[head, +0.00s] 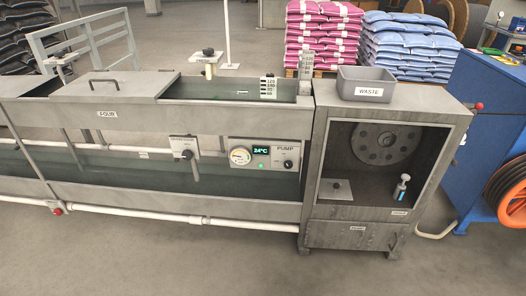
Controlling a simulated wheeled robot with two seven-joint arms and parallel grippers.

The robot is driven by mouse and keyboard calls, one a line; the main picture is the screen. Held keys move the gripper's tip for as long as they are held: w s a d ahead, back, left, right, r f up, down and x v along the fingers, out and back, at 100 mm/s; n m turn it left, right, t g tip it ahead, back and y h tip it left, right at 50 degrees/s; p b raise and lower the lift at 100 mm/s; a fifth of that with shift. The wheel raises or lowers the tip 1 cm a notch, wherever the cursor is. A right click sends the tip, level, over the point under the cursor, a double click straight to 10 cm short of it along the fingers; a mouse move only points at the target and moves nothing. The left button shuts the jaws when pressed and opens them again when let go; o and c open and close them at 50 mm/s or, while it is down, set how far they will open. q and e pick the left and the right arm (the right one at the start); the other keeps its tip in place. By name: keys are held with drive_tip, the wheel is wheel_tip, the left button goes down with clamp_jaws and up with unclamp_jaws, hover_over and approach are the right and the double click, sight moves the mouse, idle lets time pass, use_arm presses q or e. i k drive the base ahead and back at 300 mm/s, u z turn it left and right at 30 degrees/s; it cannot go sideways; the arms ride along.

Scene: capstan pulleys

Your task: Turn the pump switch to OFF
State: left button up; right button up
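The pump panel (277,169) is a light plate on the front of the long grey tank, labelled PUMP. Its switch is a small dark round knob (288,164) at the right end, under the label. Which way the knob points is too small to tell. A small green light (261,166) is lit to its left. A green display (261,150) reads 24°C, and a round dial gauge (240,156) sits at the panel's left end. Neither of my grippers is in view.
Another plate with a dark knob (187,155) is left of the pump panel. A grey cabinet (318,180) with an open front stands at right, with a WASTE bin (383,84) on top. White pipe (180,217) runs low along the tank. The floor in front is clear.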

sight(288, 164)
drive_tip(key=k, duration=0.55)
drive_tip(key=u, duration=0.7)
drive_tip(key=i, duration=1.75)
drive_tip(key=z, duration=0.25)
